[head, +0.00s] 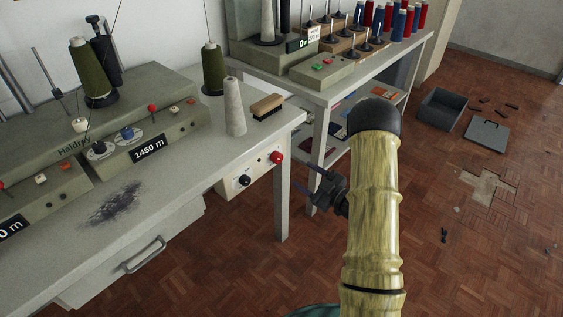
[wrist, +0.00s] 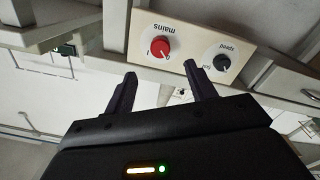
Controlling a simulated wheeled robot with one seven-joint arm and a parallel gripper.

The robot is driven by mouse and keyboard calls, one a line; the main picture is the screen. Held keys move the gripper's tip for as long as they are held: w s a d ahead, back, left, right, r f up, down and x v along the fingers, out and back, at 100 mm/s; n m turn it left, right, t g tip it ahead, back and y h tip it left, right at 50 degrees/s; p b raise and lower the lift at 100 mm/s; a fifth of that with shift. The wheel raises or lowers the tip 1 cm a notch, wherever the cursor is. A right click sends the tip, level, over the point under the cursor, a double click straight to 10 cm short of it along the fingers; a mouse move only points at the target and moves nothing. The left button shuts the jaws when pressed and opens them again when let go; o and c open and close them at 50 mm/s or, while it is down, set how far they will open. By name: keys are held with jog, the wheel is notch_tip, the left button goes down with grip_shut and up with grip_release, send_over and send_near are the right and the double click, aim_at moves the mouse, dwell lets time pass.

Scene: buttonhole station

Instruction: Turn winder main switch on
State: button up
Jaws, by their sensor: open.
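The winder main switch is a red rotary knob (head: 276,157) on a cream panel (head: 259,166) at the right end of the grey bench. In the wrist view the red knob (wrist: 160,47) is labelled "mains" and shows upside down. Its exact setting is too small to read. My gripper (head: 313,182) is open and empty, to the right of the panel and apart from the knob. In the wrist view, the open fingers of my gripper (wrist: 161,78) point toward the panel, with the red knob just beyond the gap between them.
A black "speed" knob (wrist: 222,63) sits beside the red one. On the bench top (head: 160,198) stand a grey cone (head: 235,108) and a brush (head: 267,106). A second table leg (head: 318,160) is near my gripper. An open grey box (head: 441,108) lies on the floor.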

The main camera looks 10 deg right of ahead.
aim_at(279, 161)
jog(key=b+x, duration=0.1)
jog(key=x, duration=0.9)
jog(key=shift+w+a, duration=0.2)
jog(key=c, duration=1)
jog(key=shift+m+p, duration=0.3)
jog(key=shift+m, duration=0.1)
jog(key=m+p, duration=0.2)
jog(key=m, duration=0.2)
jog(key=shift+d+p, duration=0.1)
jog(key=shift+p, duration=0.2)
jog(key=m+p, duration=0.2)
jog(key=m, duration=0.2)
jog(key=shift+s+m+p, duration=0.1)
jog(key=shift+m+p, duration=0.2)
jog(key=shift+m, duration=0.1)
jog(key=m+p, duration=0.2)
jog(key=m, duration=0.2)
jog(key=shift+m, duration=0.3)
jog(key=shift+f+m+p, duration=0.1)
jog(key=shift+m+p, duration=0.65)
jog(key=shift+m, duration=1.05)
